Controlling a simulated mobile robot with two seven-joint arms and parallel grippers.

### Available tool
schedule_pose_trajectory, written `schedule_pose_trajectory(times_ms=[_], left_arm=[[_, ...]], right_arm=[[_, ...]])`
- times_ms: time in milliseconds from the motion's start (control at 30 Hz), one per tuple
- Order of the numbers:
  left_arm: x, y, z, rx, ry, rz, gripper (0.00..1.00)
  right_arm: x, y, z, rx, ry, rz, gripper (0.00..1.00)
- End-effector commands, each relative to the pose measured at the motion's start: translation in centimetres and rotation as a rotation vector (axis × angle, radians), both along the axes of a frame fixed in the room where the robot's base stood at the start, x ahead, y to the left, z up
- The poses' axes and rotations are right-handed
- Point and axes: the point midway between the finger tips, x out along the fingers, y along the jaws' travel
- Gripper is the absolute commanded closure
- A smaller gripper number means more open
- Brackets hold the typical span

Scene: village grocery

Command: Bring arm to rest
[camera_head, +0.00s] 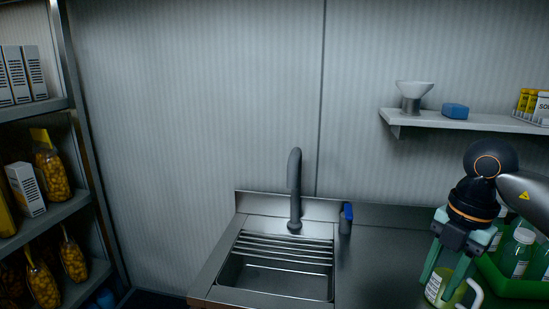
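My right gripper (441,280) comes in from the right and points down over the steel counter at the lower right. Its two green fingers are spread apart around a yellow-green mug (437,290) with a white label and a white handle. Whether the fingers press on the mug is not clear. The mug's lower part is cut off by the bottom edge, so what it stands on is hidden. My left gripper is out of view.
A green crate (518,288) with several jars (517,252) stands right beside my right gripper. A sink (276,272) with a tall tap (294,190) is at the centre. A wall shelf (460,121) hangs above the counter. Stocked shelves (50,220) stand at left.

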Motion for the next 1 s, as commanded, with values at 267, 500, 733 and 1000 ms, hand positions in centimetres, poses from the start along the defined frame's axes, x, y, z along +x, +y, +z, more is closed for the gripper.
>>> schedule_pose_trajectory(times_ms=[267,500,733,1000], left_arm=[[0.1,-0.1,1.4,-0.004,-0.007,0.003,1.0],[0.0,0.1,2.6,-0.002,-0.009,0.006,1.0],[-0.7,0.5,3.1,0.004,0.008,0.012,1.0],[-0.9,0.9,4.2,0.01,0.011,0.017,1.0]], right_arm=[[-1.7,12.8,-4.3,0.476,0.035,0.344,0.62],[-4.7,24.1,-3.1,1.104,-0.031,0.442,0.62],[-3.7,28.1,0.2,1.625,-0.213,0.153,0.62],[1.0,24.1,-3.6,1.812,-0.447,-0.579,0.62]])
